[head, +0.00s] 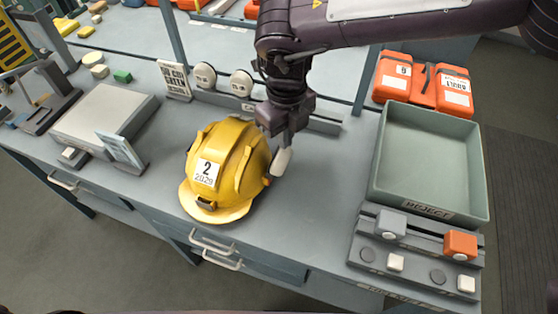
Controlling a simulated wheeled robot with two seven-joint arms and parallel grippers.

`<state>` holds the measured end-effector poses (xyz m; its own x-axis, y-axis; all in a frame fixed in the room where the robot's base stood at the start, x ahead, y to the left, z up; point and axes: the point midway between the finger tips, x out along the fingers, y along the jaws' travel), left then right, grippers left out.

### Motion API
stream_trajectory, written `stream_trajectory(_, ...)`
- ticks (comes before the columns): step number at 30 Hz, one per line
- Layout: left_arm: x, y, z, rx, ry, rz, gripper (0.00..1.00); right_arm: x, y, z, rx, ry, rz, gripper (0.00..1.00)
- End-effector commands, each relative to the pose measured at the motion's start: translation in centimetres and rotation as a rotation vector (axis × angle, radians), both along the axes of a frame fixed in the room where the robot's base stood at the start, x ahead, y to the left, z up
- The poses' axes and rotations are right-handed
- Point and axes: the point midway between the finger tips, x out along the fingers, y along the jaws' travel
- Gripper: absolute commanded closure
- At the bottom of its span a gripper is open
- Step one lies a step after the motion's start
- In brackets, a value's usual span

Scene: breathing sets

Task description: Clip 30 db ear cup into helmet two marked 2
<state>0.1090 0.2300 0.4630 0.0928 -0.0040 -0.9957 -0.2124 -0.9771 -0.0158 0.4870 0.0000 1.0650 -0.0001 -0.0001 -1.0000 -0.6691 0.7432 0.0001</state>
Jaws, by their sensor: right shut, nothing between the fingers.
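The yellow helmet (225,172) marked 2 stands on the bench, its number label facing the front. My right gripper (284,146) comes down at the helmet's right side, shut with nothing held. Just below its fingertips is a pale oval piece (281,163), looking like an ear cup seen edge-on, close against the helmet's right side. I cannot tell whether it is clipped in. Two round white ear cups, one on the left (205,75) and one on the right (241,83), stand on the rack behind the helmet; their markings are too small to read. My left gripper is not in view.
A green reject tray (431,208) stands on the right, with orange packs (392,77) behind it and a button panel (415,262) in front. A flat grey device (104,112) and a small tilted display (121,150) are on the left. Bench right of the helmet is clear.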

Motion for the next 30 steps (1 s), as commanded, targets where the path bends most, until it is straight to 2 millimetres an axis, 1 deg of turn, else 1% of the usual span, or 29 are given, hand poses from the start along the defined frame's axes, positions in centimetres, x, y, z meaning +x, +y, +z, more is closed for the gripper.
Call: stream_trajectory(30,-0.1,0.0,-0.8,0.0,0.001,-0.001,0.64,0.0,0.0,-1.3,0.0,0.0,0.0,1.0)
